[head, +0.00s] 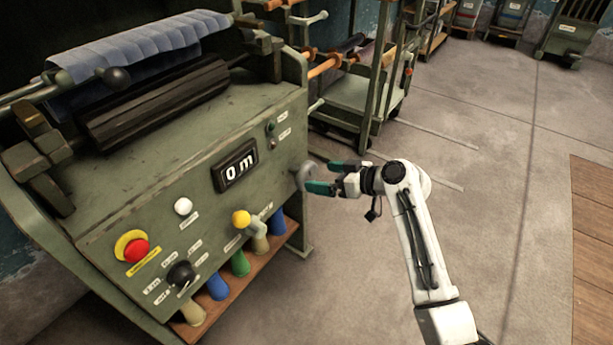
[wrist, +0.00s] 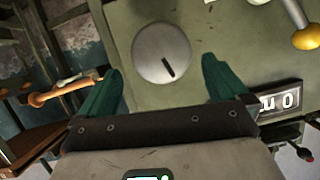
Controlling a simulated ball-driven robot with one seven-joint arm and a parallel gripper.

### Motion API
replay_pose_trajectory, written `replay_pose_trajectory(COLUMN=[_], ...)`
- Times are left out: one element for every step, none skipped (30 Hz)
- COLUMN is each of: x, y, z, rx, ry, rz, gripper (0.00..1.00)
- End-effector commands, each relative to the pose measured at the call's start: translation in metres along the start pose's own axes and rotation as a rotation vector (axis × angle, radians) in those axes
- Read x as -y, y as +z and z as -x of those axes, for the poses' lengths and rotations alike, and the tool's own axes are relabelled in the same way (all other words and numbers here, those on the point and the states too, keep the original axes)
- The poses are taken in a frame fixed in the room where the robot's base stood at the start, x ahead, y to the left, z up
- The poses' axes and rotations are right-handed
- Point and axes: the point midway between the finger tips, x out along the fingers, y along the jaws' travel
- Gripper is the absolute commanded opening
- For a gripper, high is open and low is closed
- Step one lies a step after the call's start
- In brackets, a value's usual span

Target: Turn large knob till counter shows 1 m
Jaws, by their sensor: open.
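The large knob (head: 306,177) is a grey disc on the right end of the green machine. In the wrist view the knob (wrist: 162,53) is seen face on, with a dark pointer line slanting toward the lower right. The counter (head: 235,166) reads "0 m"; it also shows in the wrist view (wrist: 279,102), upside down. My gripper (head: 326,177) has green fingers and is open at the knob. In the wrist view the open fingers (wrist: 162,84) lie on either side below the knob, with nothing between them; I cannot tell whether they touch it.
The machine's panel holds a red button (head: 136,250), a white button (head: 183,206), a black knob (head: 181,274) and a yellow-ended lever (head: 241,219). Colored cones stand on a low shelf below. A green cart (head: 365,100) stands behind. The floor (head: 510,200) to the right is clear.

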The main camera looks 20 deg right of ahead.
Motion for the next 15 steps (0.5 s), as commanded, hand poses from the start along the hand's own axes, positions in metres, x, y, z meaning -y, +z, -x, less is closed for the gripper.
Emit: replay_pose_trajectory(x=[0.0, 0.0, 0.0, 0.0, 0.0, 0.0, 0.0, 0.0, 0.0, 0.0, 0.0, 0.0, -0.001, -0.001, 0.0], y=[0.002, 0.002, 0.002, 0.002, 0.002, 0.002, 0.002, 0.002, 0.002, 0.002, 0.002, 0.001, 0.001, 0.001, 0.001], z=[-0.011, -0.017, -0.024, -0.029, -0.034, -0.04, -0.044, -0.048, -0.053, -0.056, -0.058, -0.061, -0.062, -0.064, -0.065], rx=[0.001, 0.001, 0.001, 0.001, 0.001, 0.001, 0.002, 0.001, 0.001, 0.001, 0.001, 0.001, 0.001, 0.0, 0.0], ry=[-0.002, -0.001, -0.001, -0.002, -0.001, -0.001, -0.001, -0.001, 0.0, 0.0, 0.0, 0.001, 0.001, 0.002, 0.002], rz=[0.002, 0.001, 0.001, 0.002, 0.001, 0.001, 0.001, 0.001, 0.0, 0.0, 0.0, 0.0, 0.0, 0.0, 0.0], gripper=[1.0, 1.0, 1.0, 1.0, 1.0, 1.0, 1.0, 1.0, 1.0, 1.0, 1.0, 1.0, 1.0, 1.0, 1.0])
